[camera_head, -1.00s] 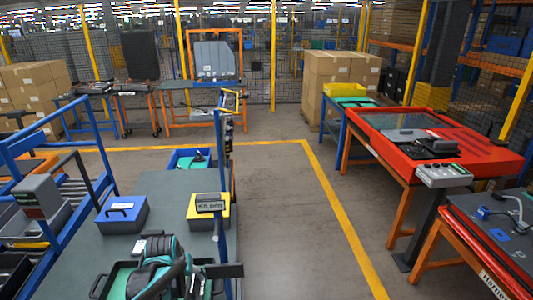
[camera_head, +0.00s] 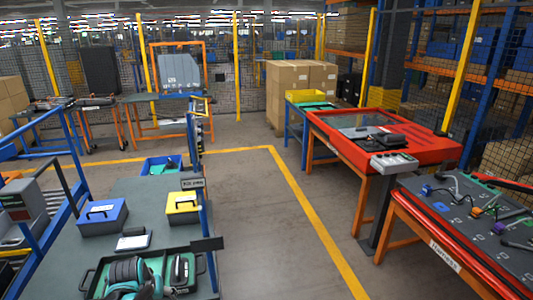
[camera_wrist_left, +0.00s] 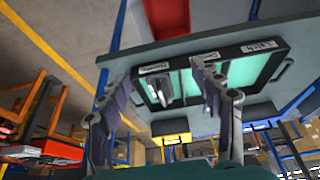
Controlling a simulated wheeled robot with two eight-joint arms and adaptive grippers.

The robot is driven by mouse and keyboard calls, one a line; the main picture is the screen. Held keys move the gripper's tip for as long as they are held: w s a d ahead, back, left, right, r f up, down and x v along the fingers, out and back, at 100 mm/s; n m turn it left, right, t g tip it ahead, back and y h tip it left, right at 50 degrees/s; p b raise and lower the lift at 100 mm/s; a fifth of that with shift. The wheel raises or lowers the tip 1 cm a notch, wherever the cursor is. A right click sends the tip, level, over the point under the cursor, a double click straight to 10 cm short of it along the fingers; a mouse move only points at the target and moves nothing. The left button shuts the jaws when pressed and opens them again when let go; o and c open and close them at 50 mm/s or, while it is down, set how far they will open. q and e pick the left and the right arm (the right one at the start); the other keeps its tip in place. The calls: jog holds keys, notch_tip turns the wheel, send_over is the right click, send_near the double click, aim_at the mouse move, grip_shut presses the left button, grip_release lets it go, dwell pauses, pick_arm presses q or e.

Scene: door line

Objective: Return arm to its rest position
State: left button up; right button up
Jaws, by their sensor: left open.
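My left gripper (camera_head: 128,272) is dark with teal parts and sits low at the bottom left of the head view. It overlaps a black tray with a teal lining (camera_head: 196,284), on the grey bench. In the left wrist view my left gripper (camera_wrist_left: 163,78) has its two jointed fingers spread, with nothing held. The tray (camera_wrist_left: 262,48) lies beyond the fingers, and a dark handheld item (camera_wrist_left: 160,90) rests in one compartment. That item (camera_head: 180,270) also shows in the head view. The right finger hides part of the tray. My right gripper is not seen.
A blue box (camera_head: 102,216) and a yellow box (camera_head: 182,208) stand on the bench (camera_head: 150,190), near a blue post (camera_head: 194,160). A red table (camera_head: 430,148) and a harness board (camera_head: 470,225) stand at right. The floor between (camera_head: 255,215) is clear.

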pick_arm(q)
jog(key=s+d+r+m+t+h+b, duration=0.1)
jog(key=s+d+r+m+t+b, duration=0.1)
jog(key=s+d, duration=1.1)
jog(key=shift+s+d+r+m+t+b, duration=0.2)
jog(key=shift+r+m+t+b, duration=0.1)
jog(key=shift+r+t+b, duration=0.15)
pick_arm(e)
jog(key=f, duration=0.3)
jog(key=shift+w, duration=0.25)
